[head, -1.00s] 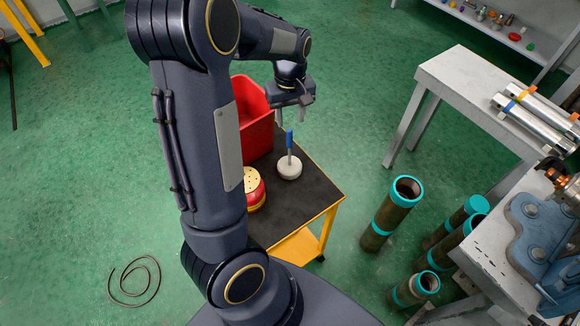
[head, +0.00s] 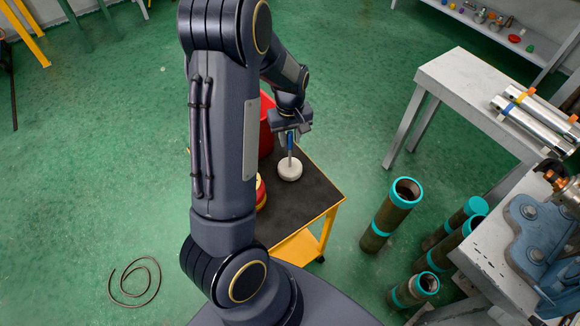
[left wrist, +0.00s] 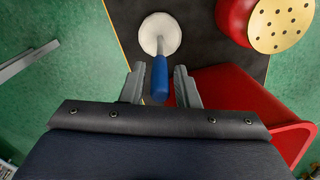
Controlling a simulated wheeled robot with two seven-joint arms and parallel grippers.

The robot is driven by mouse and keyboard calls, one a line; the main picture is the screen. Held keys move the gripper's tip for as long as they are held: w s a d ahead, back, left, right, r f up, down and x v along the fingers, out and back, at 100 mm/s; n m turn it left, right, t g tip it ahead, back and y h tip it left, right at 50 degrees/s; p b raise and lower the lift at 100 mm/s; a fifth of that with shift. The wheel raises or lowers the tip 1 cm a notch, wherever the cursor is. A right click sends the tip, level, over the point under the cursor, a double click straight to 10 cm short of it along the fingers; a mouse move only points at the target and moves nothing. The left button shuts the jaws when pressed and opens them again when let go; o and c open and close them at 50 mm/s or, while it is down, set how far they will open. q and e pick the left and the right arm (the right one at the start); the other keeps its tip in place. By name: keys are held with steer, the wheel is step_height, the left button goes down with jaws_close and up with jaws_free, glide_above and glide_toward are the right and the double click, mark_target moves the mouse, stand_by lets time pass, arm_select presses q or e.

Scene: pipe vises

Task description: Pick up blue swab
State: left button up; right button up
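The blue swab stands upright on the black cart top, with a blue handle (head: 290,141) above a round white head (head: 289,169). In the left wrist view its blue handle (left wrist: 160,78) lies between my fingers and its white head (left wrist: 161,33) is beyond them. My left gripper (head: 289,138) is at the handle from above, fingers apart on both sides. In the left wrist view the gripper (left wrist: 160,82) is open, with a visible gap at each side of the handle. My right gripper is not in view.
A red bin (head: 266,125) and a red-and-yellow container with a perforated lid (left wrist: 282,24) stand on the cart (head: 307,196) close to the swab. Several pipes with teal collars (head: 391,214) stand on the floor right of the cart. A grey table (head: 470,75) is farther right.

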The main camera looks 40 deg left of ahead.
arm_select(q)
jaws_close()
